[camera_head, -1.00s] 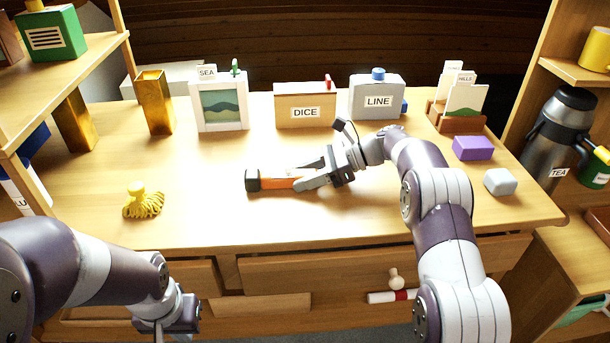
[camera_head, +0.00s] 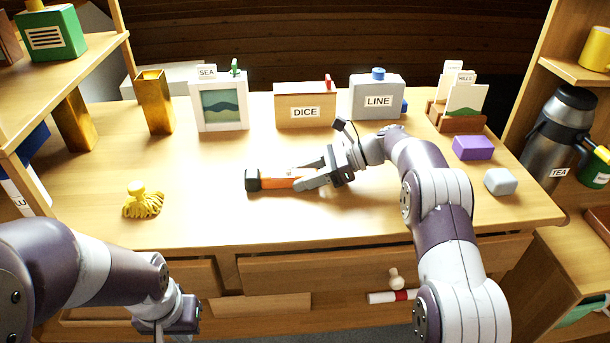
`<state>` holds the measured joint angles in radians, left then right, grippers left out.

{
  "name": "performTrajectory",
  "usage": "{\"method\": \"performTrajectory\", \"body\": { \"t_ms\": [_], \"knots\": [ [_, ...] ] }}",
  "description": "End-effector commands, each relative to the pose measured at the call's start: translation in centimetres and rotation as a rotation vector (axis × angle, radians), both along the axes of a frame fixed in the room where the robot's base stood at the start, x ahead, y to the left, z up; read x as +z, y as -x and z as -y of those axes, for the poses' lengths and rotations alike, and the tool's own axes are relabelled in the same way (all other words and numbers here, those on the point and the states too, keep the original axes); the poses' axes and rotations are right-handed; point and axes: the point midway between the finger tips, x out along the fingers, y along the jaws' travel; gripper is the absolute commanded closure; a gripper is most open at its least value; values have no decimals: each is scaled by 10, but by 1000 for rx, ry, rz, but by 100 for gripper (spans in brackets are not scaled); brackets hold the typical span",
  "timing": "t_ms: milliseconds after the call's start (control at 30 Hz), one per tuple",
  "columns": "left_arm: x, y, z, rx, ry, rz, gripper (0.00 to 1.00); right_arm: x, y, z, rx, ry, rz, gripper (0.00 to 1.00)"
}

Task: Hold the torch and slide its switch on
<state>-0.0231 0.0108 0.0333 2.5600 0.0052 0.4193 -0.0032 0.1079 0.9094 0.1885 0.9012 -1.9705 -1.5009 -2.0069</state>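The torch (camera_head: 276,180) lies on the desk top near the middle, orange with a dark head at its left end. My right gripper (camera_head: 305,178) is low over its right part, with one finger on the far side and one on the near side. I cannot tell whether the fingers press on it. The switch is not discernible; the gripper covers the right end of the torch. My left gripper (camera_head: 172,328) hangs in front of the desk at the bottom edge, away from the torch, its fingertips cut off or hidden.
A yellow tassel-like item (camera_head: 142,202) lies to the left. Behind stand a SEA frame (camera_head: 219,108), a DICE box (camera_head: 305,104) and a LINE box (camera_head: 377,99). A purple block (camera_head: 473,148) and a grey block (camera_head: 500,182) are at right.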

Motion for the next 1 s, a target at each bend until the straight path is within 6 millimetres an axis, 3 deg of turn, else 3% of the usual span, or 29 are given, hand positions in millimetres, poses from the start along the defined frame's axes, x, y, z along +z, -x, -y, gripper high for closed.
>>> {"method": "performTrajectory", "body": {
  "t_ms": [33,100,467,800,1000],
  "knots": [
    [0,0,0,0,0,0,100,-1,0,0,1,1,-1,51],
    [0,0,0,0,0,0,100,-1,0,0,1,1,-1,28],
    [2,0,0,0,0,0,100,3,0,8,0,1,-1,28],
    [19,0,0,0,0,0,100,37,-1,88,-3,1,1,28],
    [23,0,0,0,0,0,100,47,0,114,0,1,-1,28]
  ]
}}
